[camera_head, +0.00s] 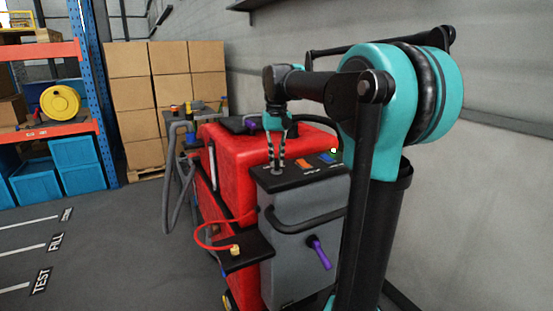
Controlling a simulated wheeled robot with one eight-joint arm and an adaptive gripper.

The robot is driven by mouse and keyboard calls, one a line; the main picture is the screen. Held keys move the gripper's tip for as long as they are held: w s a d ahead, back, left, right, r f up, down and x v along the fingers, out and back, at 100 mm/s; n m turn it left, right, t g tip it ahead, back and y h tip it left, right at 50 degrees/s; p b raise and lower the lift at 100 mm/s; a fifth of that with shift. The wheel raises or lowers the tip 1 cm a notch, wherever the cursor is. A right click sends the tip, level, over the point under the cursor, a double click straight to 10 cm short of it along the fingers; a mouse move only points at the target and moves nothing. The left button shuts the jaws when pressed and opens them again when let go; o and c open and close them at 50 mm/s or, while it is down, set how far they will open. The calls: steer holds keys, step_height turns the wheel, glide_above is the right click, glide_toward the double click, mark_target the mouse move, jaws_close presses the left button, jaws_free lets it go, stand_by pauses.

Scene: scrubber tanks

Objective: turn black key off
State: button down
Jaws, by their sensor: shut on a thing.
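My gripper (277,160) points straight down at the left part of the dark control panel (313,173) on top of the grey rear housing of the red scrubber (234,157). Its two striped fingers are close together and shut on the small black key (277,171) at the panel. The key is mostly hidden by the fingertips and blends with the dark panel, so its turn angle cannot be told. To its right on the panel are an orange switch (304,163) and a blue switch (327,158), with a small yellow-green light (334,150) beyond.
A purple lever (320,252) and a black bar handle (309,221) are on the grey housing's front. A red hose (207,243) runs to a side shelf with a yellow fitting (235,250). Stacked boxes (168,87) and shelving stand behind left. Floor at left is clear.

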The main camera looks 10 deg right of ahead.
mark_target(276, 160)
steer(key=shift+n, duration=1.8)
steer(key=c, duration=1.6)
jaws_free()
step_height(276, 160, up, 12)
steer(key=shift+r, duration=0.1)
